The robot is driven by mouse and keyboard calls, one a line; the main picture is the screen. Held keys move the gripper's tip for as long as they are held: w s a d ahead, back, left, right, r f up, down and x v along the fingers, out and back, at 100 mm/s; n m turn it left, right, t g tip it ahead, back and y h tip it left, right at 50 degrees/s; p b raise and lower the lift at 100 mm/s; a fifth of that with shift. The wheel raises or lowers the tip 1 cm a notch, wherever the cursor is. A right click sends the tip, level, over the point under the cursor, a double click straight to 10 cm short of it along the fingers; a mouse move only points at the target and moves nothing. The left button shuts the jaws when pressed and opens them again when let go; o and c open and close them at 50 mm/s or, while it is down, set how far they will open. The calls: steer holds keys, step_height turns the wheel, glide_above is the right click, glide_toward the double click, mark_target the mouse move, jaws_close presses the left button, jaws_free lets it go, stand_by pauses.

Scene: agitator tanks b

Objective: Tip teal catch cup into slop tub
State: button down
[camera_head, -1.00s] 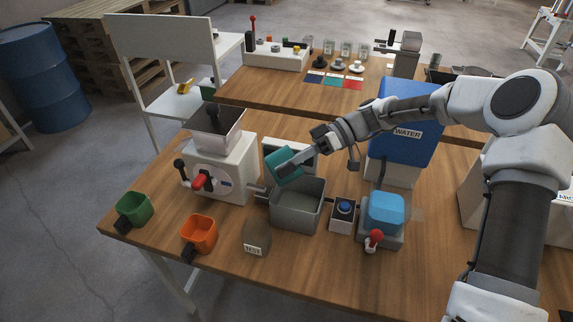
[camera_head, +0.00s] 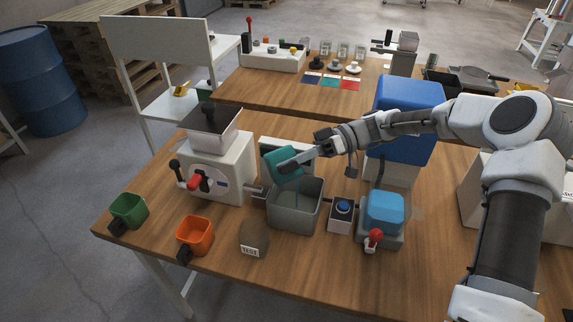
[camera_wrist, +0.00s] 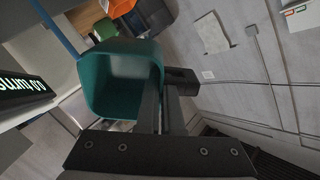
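The teal catch cup (camera_head: 283,163) is held tilted above the rear left part of a grey open tub (camera_head: 292,219), which I take to be the slop tub. My gripper (camera_head: 287,167) reaches in from the right and is shut on the cup, apparently at its dark handle, which the fingers partly hide. In the wrist view the teal cup (camera_wrist: 103,82) shows its open, empty-looking inside beside my gripper fingers (camera_wrist: 160,105). A faint thin streak shows inside the tub; I cannot tell whether it is liquid.
An orange cup (camera_head: 197,233) and a green cup (camera_head: 130,210) stand at the table's front left. A white machine with a hopper (camera_head: 219,165) is left of the tub. A blue button box (camera_head: 342,214) and blue-topped device (camera_head: 383,213) stand right. A blue water tank (camera_head: 407,97) is behind.

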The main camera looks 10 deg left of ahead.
stand_by(0.4)
steer(key=shift+w+d+f+g+y+b, duration=0.2)
steer(key=shift+g+y+b, duration=0.15)
steer(key=shift+b, duration=0.2)
steer(key=shift+d+y, duration=0.1)
steer(key=shift+y, duration=0.15)
steer(key=shift+w+d+f+y+b, duration=0.15)
steer(key=shift+y+b, duration=0.15)
steer(key=shift+b, duration=0.15)
steer(key=shift+g, duration=0.25)
steer(key=shift+d+b, duration=0.1)
steer(key=shift+b, duration=0.2)
steer(key=shift+w+d+y, duration=0.1)
steer(key=shift+y, duration=0.3)
steer(key=shift+d+r+g, duration=0.1)
steer(key=shift+r+g, duration=0.15)
steer(key=shift+g, duration=0.05)
